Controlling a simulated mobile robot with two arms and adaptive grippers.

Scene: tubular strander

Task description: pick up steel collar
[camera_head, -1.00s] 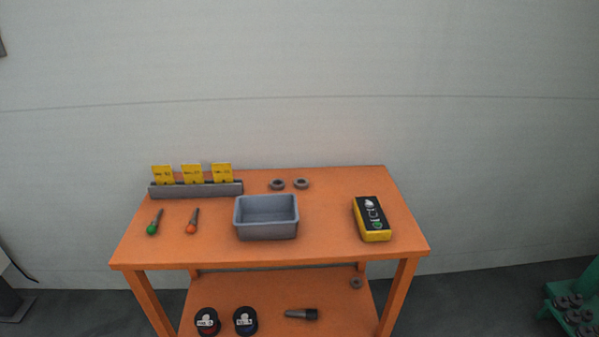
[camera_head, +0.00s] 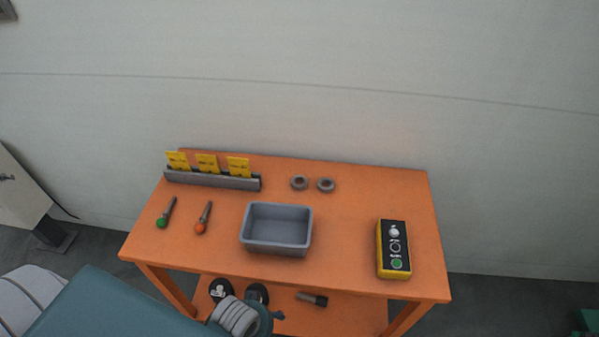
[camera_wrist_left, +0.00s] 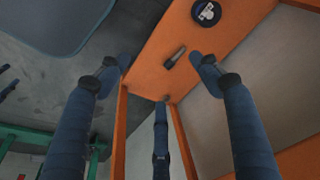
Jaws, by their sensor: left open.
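Two small grey steel rings that look like collars, a left one (camera_head: 299,183) and a right one (camera_head: 326,185), lie side by side at the back of the orange table top. My left gripper shows partly at the bottom of the head view (camera_head: 276,316), low in front of the table and well apart from these rings. In the left wrist view my left gripper (camera_wrist_left: 157,75) has its blue fingers spread wide with nothing between them. A small grey spot (camera_wrist_left: 165,98) on the lower shelf by the middle finger may be another collar; I cannot tell. My right gripper is not in view.
On the table top are a grey bin (camera_head: 277,248), a yellow control box (camera_head: 393,250), a rack with yellow cards (camera_head: 212,180) and two screwdriver-like tools, green (camera_head: 165,214) and orange (camera_head: 204,218). Black round containers (camera_head: 221,289) and a dark cylinder (camera_head: 312,298) are on the lower shelf.

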